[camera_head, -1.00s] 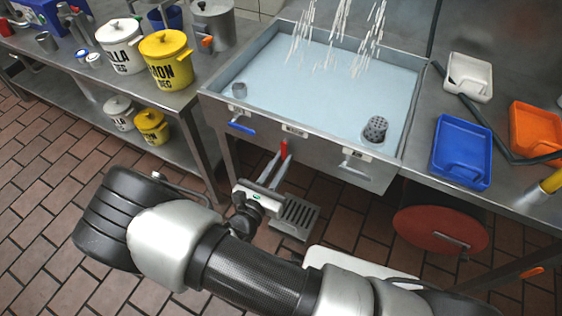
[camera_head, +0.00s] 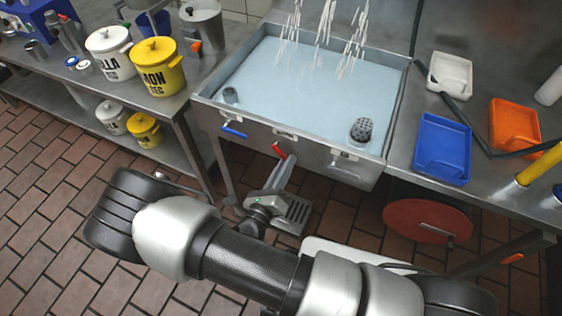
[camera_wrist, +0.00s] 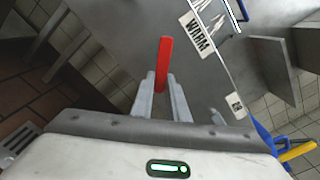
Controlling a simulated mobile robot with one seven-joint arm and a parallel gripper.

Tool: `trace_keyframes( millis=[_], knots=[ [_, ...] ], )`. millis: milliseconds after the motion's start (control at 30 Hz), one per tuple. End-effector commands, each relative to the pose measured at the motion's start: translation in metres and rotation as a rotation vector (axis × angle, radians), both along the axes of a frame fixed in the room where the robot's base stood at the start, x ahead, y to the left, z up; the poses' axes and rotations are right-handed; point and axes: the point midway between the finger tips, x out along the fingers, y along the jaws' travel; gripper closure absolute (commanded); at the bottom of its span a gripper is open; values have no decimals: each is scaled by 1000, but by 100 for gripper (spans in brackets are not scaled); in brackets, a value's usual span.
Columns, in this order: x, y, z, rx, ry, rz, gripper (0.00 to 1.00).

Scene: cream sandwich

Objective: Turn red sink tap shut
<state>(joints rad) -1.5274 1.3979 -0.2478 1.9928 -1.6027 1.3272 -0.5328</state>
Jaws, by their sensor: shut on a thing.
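The red tap handle (camera_head: 279,150) is on the front panel of the sink (camera_head: 300,150), below the rim. In the head view it tilts with its top to the left. My gripper (camera_head: 284,164) is shut on the red handle from the front and below. In the wrist view the red handle (camera_wrist: 164,58) stands up between the two fingers of my gripper (camera_wrist: 162,84), its upper part sticking out past the fingertips. Water streams (camera_head: 325,40) fall into the sink basin, which holds pale blue water.
A blue-handled tap (camera_head: 233,132) is left of the red one, and a pale handle (camera_head: 344,172) is to its right. Blue (camera_head: 442,150) and orange (camera_head: 514,126) trays lie on the right counter. Yellow (camera_head: 158,68) and white pots stand on the left counter. A floor grate (camera_head: 297,212) lies below.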

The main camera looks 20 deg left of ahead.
Motion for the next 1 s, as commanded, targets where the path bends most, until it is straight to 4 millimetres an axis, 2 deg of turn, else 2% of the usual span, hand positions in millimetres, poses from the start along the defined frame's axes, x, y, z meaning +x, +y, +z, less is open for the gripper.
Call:
trace_keyframes(
  millis=[600,1000],
  knots=[
    [-2,-15,29,-557,64,0,100],
    [-2,-16,38,-763,89,-1,100]
  ],
)
